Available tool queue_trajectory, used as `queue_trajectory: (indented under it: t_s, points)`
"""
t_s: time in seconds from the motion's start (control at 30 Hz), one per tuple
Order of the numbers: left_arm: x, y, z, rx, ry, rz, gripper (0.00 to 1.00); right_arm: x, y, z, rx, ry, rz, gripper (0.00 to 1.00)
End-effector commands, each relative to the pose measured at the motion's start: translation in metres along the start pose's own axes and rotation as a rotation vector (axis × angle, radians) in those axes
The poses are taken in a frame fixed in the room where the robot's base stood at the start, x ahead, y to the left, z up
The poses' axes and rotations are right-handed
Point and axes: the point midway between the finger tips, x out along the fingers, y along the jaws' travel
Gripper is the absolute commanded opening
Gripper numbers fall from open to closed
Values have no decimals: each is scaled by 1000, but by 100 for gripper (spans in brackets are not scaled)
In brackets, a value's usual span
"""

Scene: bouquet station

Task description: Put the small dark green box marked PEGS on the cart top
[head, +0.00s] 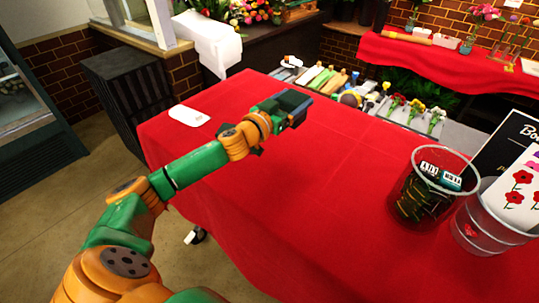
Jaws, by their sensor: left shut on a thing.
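My left gripper (284,109) is above the far left part of the red-covered table, its fingers pointing away from me. It is shut on a small dark box, which I can hardly tell apart from the dark jaws. No PEGS marking is readable from here. A low grey surface (457,132) beyond the table's far edge may be the cart top, but I cannot be sure. My right gripper is not in view.
The red table (300,190) is mostly bare in the middle. A white card (188,115) lies at its left. Two clear tubs stand at the right, one (408,203) with dark contents, beside printed cards (517,190).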

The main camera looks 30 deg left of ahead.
Motion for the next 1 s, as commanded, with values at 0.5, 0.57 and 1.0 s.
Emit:
queue_trajectory:
  t_s: [0.5,0.57,1.0]
  points:
    - [-89,-7,82,-3,-3,-1,11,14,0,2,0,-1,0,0]
    - [-88,-7,95,-5,-1,-2,11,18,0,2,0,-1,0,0]
    - [-87,-7,111,-1,0,2,11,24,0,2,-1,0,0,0]
